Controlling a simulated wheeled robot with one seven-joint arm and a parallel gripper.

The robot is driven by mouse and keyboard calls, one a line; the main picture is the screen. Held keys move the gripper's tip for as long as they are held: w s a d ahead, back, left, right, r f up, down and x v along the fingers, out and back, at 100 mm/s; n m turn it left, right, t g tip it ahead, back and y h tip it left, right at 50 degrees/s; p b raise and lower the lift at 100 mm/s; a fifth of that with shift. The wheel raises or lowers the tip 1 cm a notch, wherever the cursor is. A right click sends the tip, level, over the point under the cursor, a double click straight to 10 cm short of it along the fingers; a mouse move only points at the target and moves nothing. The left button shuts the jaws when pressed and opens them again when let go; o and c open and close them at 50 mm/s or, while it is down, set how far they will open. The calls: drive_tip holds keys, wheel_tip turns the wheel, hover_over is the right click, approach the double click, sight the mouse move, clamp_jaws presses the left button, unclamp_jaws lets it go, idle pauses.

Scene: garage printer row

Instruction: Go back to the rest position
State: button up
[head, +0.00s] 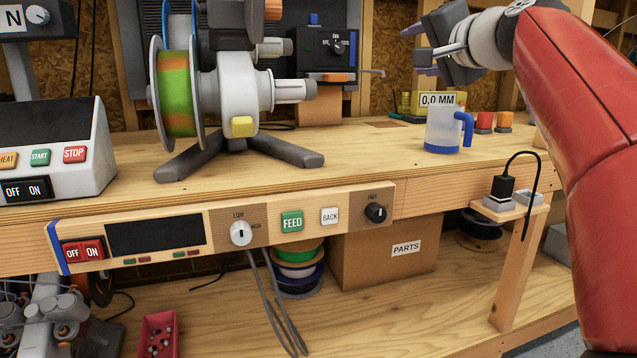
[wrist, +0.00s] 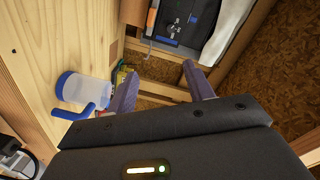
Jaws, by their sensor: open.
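My gripper (head: 425,62) is at the upper right of the head view, raised above the workbench (head: 390,160) and pointing left. In the wrist view my gripper (wrist: 162,88) shows two fingers spread apart with nothing between them. A clear jug (head: 443,128) with a blue base and blue handle stands on the bench below the gripper. The jug also shows at the left in the wrist view (wrist: 85,88). The gripper and the jug are apart.
A spool holder with a green and orange spool (head: 178,95) stands on the bench at left. A control panel (head: 220,230) runs along the front edge. A 0.0 MM display (head: 437,99) is behind the jug. A charger (head: 503,188) sits on a small side ledge.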

drive_tip(key=s+a+f+n+g+h+p, duration=0.1)
drive_tip(key=s+f+n+g+h+p, duration=0.1)
drive_tip(key=s+f, duration=1.3)
drive_tip(key=s+f+n+g+h+p, duration=0.3)
drive_tip(key=s+f+n+g, duration=0.3)
drive_tip(key=s+f, duration=0.9)
wheel_tip(320, 180, down, 8)
drive_tip(key=g+p, duration=0.1)
drive_tip(key=g, duration=0.1)
drive_tip(key=shift+a+n+g+p, duration=0.3)
drive_tip(key=shift+a+g+p, duration=0.05)
drive_tip(key=shift+g, duration=0.05)
